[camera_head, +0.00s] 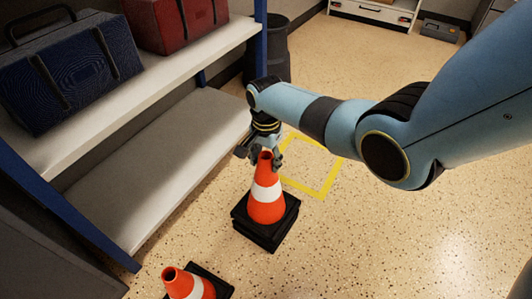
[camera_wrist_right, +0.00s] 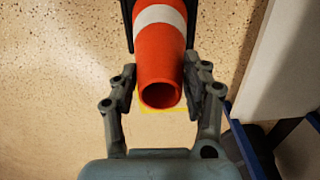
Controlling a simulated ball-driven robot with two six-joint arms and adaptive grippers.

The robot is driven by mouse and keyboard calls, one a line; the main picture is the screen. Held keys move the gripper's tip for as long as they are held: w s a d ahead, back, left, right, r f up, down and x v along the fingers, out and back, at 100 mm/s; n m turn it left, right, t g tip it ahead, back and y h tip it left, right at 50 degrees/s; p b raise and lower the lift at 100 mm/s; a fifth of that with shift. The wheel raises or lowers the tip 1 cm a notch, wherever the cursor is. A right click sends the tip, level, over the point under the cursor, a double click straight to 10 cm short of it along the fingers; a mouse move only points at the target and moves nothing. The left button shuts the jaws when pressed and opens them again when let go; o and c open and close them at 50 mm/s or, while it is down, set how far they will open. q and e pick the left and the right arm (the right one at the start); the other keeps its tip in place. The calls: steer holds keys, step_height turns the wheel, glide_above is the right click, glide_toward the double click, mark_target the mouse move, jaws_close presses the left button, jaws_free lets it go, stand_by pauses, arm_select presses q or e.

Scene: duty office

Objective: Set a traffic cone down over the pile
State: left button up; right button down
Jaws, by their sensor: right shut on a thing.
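An orange traffic cone (camera_head: 266,205) with a white band stands upright in the middle of the head view. The black base (camera_head: 268,235) below it looks thick, like more than one layer; I cannot tell whether the layers touch. My right gripper (camera_head: 260,155) is shut on the cone near its top. In the right wrist view the fingers (camera_wrist_right: 161,72) lie on both sides of the cone's upper part (camera_wrist_right: 160,55), with its open tip toward me. A second orange cone (camera_head: 186,284) stands at the bottom left, partly cut off. My left gripper is not in view.
A yellow square outline (camera_head: 325,193) lies on the speckled floor behind the cone. A shelf (camera_head: 165,72) with a blue case (camera_head: 70,70) and a red case (camera_head: 180,22) stands at the left. A dark bin (camera_head: 275,52) stands behind. Floor at the right is clear.

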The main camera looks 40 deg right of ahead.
steer(key=shift+r, duration=0.1)
steer(key=c, duration=0.7)
jaws_free()
steer(key=shift+o, duration=0.8)
step_height(320, 180, up, 12)
